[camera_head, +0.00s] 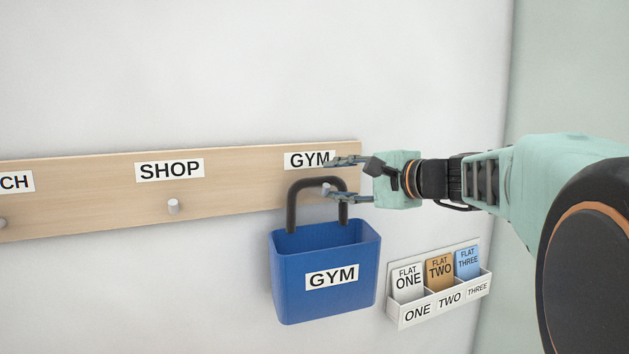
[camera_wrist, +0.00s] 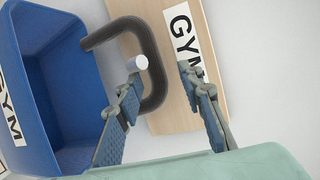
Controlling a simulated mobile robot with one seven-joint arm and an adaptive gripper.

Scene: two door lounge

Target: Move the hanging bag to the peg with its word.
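The blue bag (camera_head: 325,250), lettered GYM, hangs upright on the board. Its dark arched handle (camera_head: 293,205) loops over the peg (camera_head: 326,188) below the GYM label (camera_head: 308,160). My gripper (camera_head: 330,178) is open at the right end of the board, one finger above the handle's top bar and one below it. In the wrist view the bag (camera_wrist: 60,90) is at left, and the handle (camera_wrist: 158,65) lies between the parted fingertips. The peg (camera_wrist: 138,63) shows inside the loop beside the lower fingertip; I cannot tell whether they touch.
The SHOP peg (camera_head: 173,206) is bare under its SHOP label (camera_head: 169,169). Farther left, a label ending in CH (camera_head: 16,181) is cut off above another peg (camera_head: 3,224). A white card rack (camera_head: 440,305) with ONE, TWO and THREE slots is close at the bag's right.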

